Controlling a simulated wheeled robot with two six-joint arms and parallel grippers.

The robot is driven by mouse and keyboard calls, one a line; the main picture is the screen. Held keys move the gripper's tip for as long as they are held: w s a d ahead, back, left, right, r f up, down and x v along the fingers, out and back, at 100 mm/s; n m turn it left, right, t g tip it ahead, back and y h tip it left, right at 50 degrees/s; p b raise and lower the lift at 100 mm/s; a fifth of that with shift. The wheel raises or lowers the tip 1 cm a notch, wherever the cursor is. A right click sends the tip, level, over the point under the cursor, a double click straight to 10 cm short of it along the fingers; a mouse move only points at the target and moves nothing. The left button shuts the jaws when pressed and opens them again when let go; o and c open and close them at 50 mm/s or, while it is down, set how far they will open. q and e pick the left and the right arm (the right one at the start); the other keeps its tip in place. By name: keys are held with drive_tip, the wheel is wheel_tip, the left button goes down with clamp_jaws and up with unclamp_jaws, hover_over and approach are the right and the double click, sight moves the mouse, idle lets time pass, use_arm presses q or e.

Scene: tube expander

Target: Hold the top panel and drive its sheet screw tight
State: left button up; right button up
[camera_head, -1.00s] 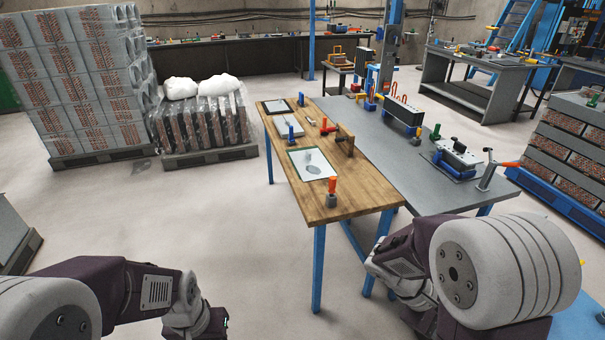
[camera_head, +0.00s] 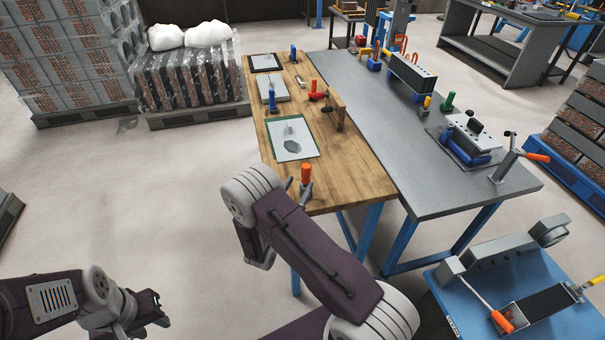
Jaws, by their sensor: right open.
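My left gripper (camera_head: 152,308) is at the lower left, over open floor and well apart from the benches; its fingers are too small and dark to read. A long black box with a grey top (camera_head: 413,72) stands on the metal bench. A pale block in a blue fixture (camera_head: 468,138) sits nearer on that bench. I cannot tell which part is the top panel, and no sheet screw can be made out.
The wooden bench (camera_head: 350,185) holds papers, an orange-handled tool (camera_head: 306,173) and a red tool (camera_head: 317,95). It adjoins the metal bench (camera_head: 425,190). A blue table (camera_head: 555,325) with a grey device (camera_head: 515,246) is at lower right. Floor left of the benches is clear.

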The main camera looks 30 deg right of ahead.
sight(304, 180)
drive_tip(key=x, duration=0.3)
drive_tip(key=shift+d+f, duration=0.2)
drive_tip(key=shift+f, duration=0.05)
drive_tip(key=shift+d+r, duration=0.15)
drive_tip(key=shift+d, duration=0.05)
drive_tip(key=x, duration=0.4)
drive_tip(key=shift+w+d+f+p, duration=0.15)
drive_tip(key=shift+d+f+p, duration=0.05)
drive_tip(key=shift+d+p, duration=0.2)
drive_tip(key=shift+a+r, duration=0.1)
drive_tip(key=shift+a, duration=0.1)
drive_tip(key=c, duration=0.4)
clamp_jaws()
